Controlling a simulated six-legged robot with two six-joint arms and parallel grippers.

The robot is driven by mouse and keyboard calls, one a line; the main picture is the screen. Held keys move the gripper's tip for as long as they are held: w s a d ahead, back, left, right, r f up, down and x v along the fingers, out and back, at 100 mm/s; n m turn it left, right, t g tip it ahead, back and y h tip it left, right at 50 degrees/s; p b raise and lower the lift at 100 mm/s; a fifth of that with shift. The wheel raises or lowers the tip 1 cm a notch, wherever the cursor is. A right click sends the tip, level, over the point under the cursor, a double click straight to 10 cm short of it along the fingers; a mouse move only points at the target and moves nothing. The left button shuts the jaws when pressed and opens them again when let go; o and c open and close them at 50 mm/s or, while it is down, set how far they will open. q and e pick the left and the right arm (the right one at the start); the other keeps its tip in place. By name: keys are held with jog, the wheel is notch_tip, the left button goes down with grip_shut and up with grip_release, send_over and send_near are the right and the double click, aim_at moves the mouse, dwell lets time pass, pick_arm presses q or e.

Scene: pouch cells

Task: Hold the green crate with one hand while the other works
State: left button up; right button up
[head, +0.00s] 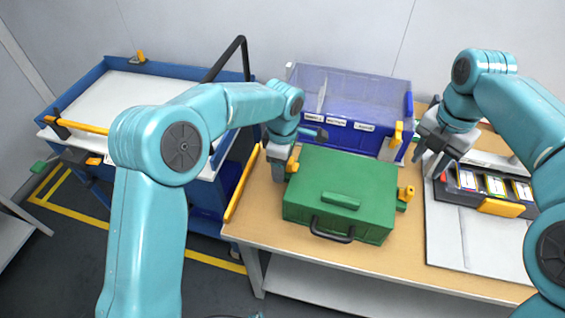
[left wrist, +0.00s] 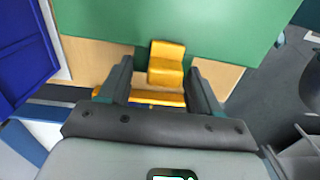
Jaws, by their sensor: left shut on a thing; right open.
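The green crate (head: 338,195) stands on the wooden table, its lid closed, with a dark handle on its front. It also shows in the left wrist view (left wrist: 170,22). My left gripper (head: 285,170) is at the crate's left side, shut on the yellow side handle (left wrist: 166,65), which shows between its fingers in the left wrist view. A second yellow handle (head: 406,195) is on the crate's right side. My right gripper (head: 430,166) is open and empty, to the right of the crate, above the left end of a dark tray (head: 460,191).
The tray holds several coloured-edged pouch cells (head: 496,185) and stands on a light grey board (head: 465,240). A blue bin (head: 375,142) with a clear cover is behind the crate. A blue-framed cart (head: 100,95) stands left of the table (head: 262,225), across a gap.

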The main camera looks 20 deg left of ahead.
grip_shut()
jog(key=a+f+m+y, duration=0.25)
jog(key=a+m, duration=0.25)
jog(key=m, duration=0.5)
jog(key=d+m+t+y, duration=0.1)
jog(key=m, duration=0.3)
jog(key=d+m+y, duration=0.1)
jog(key=d+m, duration=0.1)
jog(key=m, duration=0.2)
jog(key=s+d+m+t+y, duration=0.1)
jog(key=d+m, duration=0.1)
jog(key=m, duration=0.2)
jog(key=shift+s+d+r+t+y, duration=0.1)
jog(key=shift+d+r+t+y, duration=0.05)
jog(key=shift+d+t+y, duration=0.15)
jog(key=s+d+m+t, duration=0.2)
jog(key=d+m, duration=0.3)
jog(key=d, duration=0.6)
jog(key=shift+s+d+r+m, duration=0.15)
jog(key=shift+s+d+m, duration=0.2)
jog(key=shift+s, duration=0.35)
